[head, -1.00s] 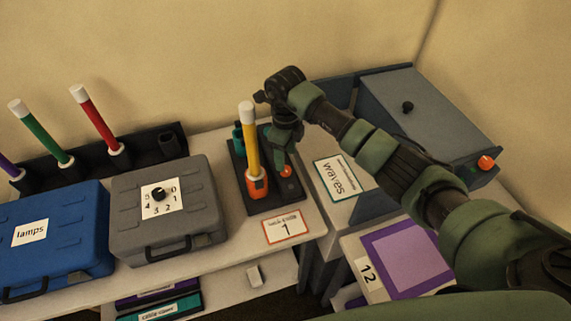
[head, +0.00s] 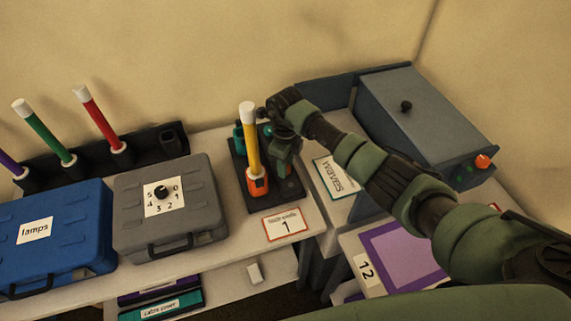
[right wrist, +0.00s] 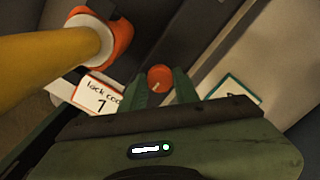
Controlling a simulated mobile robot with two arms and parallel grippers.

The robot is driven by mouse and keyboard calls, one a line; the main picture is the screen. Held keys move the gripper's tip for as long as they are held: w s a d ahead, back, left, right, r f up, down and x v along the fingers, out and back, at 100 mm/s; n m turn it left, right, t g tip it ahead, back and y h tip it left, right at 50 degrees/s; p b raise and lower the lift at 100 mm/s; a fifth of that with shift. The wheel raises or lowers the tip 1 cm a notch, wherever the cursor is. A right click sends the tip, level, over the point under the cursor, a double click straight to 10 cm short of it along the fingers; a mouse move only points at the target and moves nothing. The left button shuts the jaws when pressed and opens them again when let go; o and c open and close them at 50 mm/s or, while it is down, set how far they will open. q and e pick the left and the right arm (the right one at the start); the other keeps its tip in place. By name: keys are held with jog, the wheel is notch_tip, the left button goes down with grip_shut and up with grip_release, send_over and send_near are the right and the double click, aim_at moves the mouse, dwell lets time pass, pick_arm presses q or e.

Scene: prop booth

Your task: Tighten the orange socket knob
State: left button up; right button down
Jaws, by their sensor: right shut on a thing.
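The orange socket (head: 257,186) stands on a dark base plate (head: 262,204) and holds an upright yellow tube (head: 252,145) with a white cap. The orange socket knob (right wrist: 159,78), round with a pale pointer line, is between the fingertips of my right gripper (right wrist: 164,86) in the right wrist view. In the head view my right gripper (head: 285,172) comes down just right of the yellow tube, shut on the knob and hiding it. My left gripper is not in view.
A teal socket (head: 239,135) stands behind the orange one. A grey case (head: 200,208) with a numbered dial and a blue case (head: 75,240) are left. A grey box (head: 430,110) with an orange button is right. A card with a 1 (head: 284,225) lies in front.

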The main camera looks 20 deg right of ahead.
jog(key=shift+m, duration=0.3)
jog(key=m+b, duration=0.1)
jog(key=m, duration=0.3)
jog(key=shift+m+b, duration=0.3)
jog(key=shift+b, duration=0.05)
jog(key=m+b, duration=0.1)
jog(key=m, duration=1)
jog(key=shift+m, duration=0.4)
jog(key=m, duration=0.6)
jog(key=shift+p, duration=0.3)
jog(key=c, duration=1.1)
grip_release()
jog(key=shift+o, duration=0.2)
